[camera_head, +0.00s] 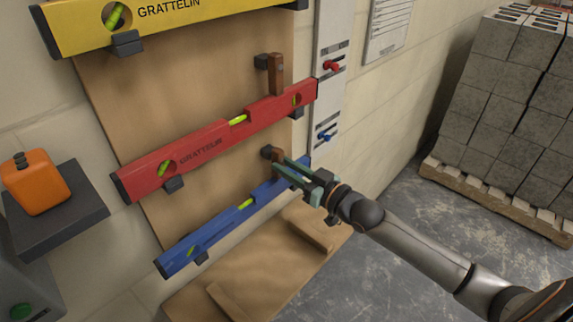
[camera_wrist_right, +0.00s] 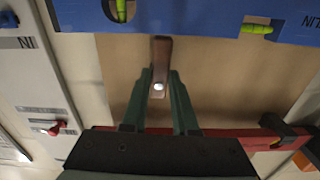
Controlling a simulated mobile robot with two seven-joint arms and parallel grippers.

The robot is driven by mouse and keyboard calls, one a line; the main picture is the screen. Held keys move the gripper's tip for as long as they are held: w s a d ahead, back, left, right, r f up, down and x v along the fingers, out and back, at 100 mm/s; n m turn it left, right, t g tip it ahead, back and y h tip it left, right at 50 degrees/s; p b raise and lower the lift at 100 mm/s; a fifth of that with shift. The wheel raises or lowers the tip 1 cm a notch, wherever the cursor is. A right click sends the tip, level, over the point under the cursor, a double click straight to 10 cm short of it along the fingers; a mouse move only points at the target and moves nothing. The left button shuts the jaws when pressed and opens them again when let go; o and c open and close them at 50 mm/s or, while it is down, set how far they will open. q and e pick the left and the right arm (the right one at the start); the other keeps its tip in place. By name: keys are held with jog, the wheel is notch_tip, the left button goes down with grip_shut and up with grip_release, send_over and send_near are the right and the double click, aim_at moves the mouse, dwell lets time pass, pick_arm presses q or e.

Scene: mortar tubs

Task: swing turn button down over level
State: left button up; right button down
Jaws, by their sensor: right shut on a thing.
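The blue level (camera_head: 228,222) rests slanted on the lowest black supports of the board. A brown wooden turn button (camera_head: 278,154) is by its upper right part, partly hidden by my right gripper (camera_head: 287,167). In the right wrist view the turn button (camera_wrist_right: 160,55) lies between the green fingers of the right gripper (camera_wrist_right: 161,78), with a bright screw showing. Its far end points to the edge of the blue level (camera_wrist_right: 200,14); I cannot tell whether it overlaps it. The right gripper is shut on the button. My left gripper is not in view.
A red level (camera_head: 210,145) hangs above, with another brown turn button (camera_head: 276,75) upright at it. A yellow level (camera_head: 180,18) is at the top. An orange object (camera_head: 36,182) sits on a dark shelf (camera_head: 60,225) at left. Grey blocks (camera_head: 505,90) stand on a pallet at right.

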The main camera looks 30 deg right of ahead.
jog(key=shift+n, duration=0.4)
jog(key=c, duration=0.7)
grip_release()
jog(key=shift+v, duration=6.3)
jog(key=s+a+f+g+h+p, duration=0.1)
jog(key=s+a+f+g, duration=0.1)
jog(key=s+a+f, duration=0.2)
jog(key=s+a+f+m+g+h+p, duration=0.1)
jog(key=s+a+f+g, duration=0.2)
jog(key=f, duration=0.8)
jog(key=s+a+f+m+g+h+p, duration=0.1)
jog(key=s+a+f+g+p, duration=0.1)
jog(key=s+a+f, duration=0.4)
jog(key=shift+s+a+f+g+h, duration=0.15)
jog(key=shift+s+f+h, duration=0.05)
jog(key=shift+s+f, duration=0.2)
jog(key=shift+s+a+f+g+h, duration=0.1)
jog(key=shift+s+f+g+h, duration=0.1)
jog(key=shift+s+f, duration=0.25)
